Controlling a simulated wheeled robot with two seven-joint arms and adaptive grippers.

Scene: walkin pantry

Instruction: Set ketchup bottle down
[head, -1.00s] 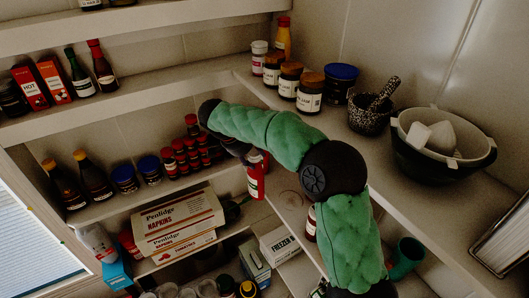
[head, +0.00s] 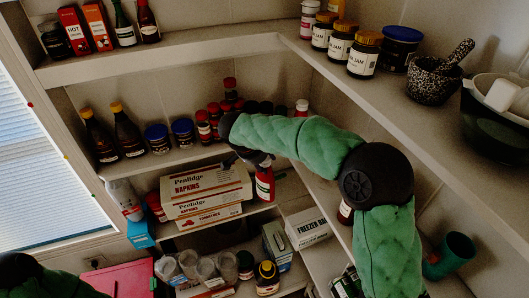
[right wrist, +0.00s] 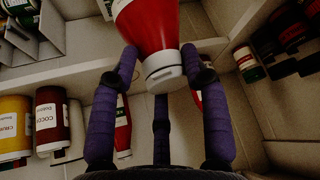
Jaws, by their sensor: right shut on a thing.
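The red ketchup bottle (head: 265,184) with its white cap is in my right gripper (head: 252,156), just right of the napkin boxes in the head view. In the right wrist view the bottle (right wrist: 147,24) is between the fingers of the right gripper (right wrist: 163,58), its white cap (right wrist: 163,69) towards the palm. The bottle looks roughly upright, close to the middle shelf (head: 287,192). I cannot tell whether its base touches. My left gripper is out of view; only part of that arm shows at the lower left.
Napkin boxes (head: 207,187) stand just left of the bottle. A freezer bag box (head: 307,228) is below right. Red-capped jars (head: 204,127) and dark bottles (head: 127,132) line the shelf above. Jam jars (head: 364,54) stand on the upper right shelf. Some bare shelf shows right of the bottle.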

